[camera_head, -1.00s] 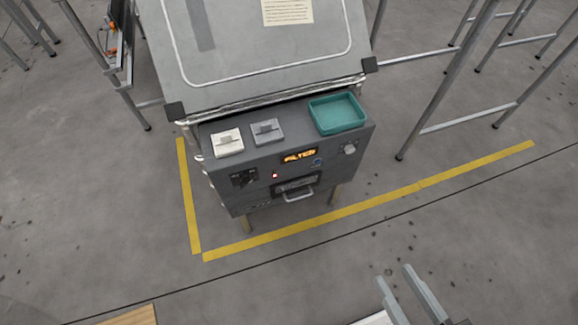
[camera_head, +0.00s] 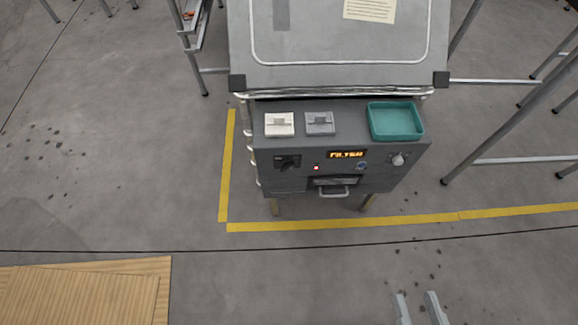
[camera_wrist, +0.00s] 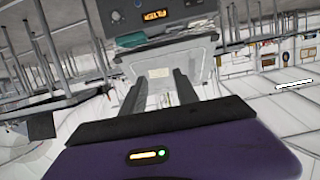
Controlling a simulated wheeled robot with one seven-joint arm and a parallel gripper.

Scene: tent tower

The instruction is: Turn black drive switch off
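The black drive switch (camera_head: 288,162) is a small dark rotary knob at the left of the grey machine's front panel (camera_head: 268,178). Its exact setting is too small to read. A red light (camera_head: 316,167) glows right of it, and an orange display (camera_head: 346,154) reads FILTER. My gripper (camera_head: 418,309) is at the bottom right of the head view, well in front of the machine and apart from it. Its two fingers are spread with nothing between them, as the wrist view (camera_wrist: 160,85) also shows. There the panel appears upside down at the top, with the display (camera_wrist: 154,15).
A white switch block (camera_head: 279,124), a grey one (camera_head: 320,123) and a teal tray (camera_head: 396,121) sit on the machine's top ledge. A drawer handle (camera_head: 333,193) sticks out below. Metal legs stand at right.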

